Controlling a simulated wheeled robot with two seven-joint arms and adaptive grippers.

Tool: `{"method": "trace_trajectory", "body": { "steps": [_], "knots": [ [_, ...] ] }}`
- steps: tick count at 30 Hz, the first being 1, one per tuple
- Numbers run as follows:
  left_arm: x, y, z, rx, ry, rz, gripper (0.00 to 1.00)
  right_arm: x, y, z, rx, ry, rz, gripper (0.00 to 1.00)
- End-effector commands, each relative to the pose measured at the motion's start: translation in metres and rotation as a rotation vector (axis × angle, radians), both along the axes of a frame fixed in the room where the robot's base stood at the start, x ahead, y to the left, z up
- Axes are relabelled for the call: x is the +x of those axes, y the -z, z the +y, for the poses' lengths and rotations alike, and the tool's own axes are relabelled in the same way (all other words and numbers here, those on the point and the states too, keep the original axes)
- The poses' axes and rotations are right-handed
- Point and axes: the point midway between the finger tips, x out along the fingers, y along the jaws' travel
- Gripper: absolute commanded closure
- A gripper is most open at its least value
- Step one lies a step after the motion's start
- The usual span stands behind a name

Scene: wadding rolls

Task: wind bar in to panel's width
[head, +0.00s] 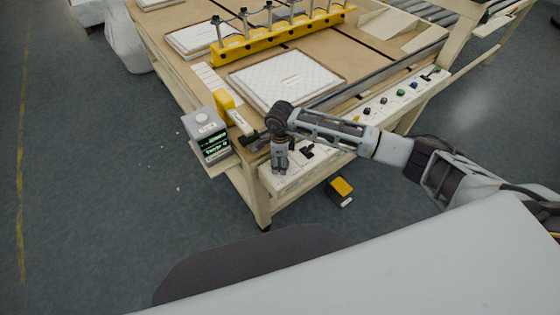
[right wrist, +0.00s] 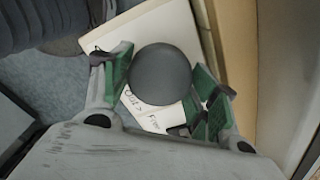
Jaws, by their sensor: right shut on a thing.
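A white quilted panel (head: 285,80) lies flat on the wooden table. A yellow bar (head: 285,35) with several upright posts spans the table behind the panel. A gap of bare wood shows between bar and panel. My right gripper (head: 279,168) is at the table's front left corner, pointing down. In the right wrist view its green-padded fingers (right wrist: 163,85) are shut on a round dark grey knob (right wrist: 160,72). Handwritten lettering shows on the white surface below the knob. The knob is hidden by my gripper in the head view. My left gripper is not in view.
A grey box with a green-lit display (head: 206,138) stands at the table's left corner. A yellow block (head: 228,104) is beside the panel. A control strip with buttons (head: 400,93) runs along the front edge. A yellow-and-black object (head: 340,190) lies on the floor.

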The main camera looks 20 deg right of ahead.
Motion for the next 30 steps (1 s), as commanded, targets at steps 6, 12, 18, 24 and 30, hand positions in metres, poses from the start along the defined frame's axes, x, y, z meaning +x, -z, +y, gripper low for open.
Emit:
{"method": "trace_trajectory", "body": {
  "steps": [6,12,18,24,30],
  "knots": [
    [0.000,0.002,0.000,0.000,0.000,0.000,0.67,0.000,0.000,0.000,0.001,0.040,0.000,0.64],
    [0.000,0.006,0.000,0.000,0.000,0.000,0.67,0.000,0.000,0.000,0.002,0.125,-0.001,0.64],
    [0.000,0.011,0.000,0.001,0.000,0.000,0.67,0.001,0.000,0.000,0.002,0.251,-0.001,0.64],
    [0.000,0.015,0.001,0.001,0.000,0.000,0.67,0.001,0.000,0.000,0.001,0.402,-0.002,0.64],
    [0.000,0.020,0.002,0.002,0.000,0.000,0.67,0.001,0.000,0.000,0.001,0.556,-0.002,0.64]
  ]
}}
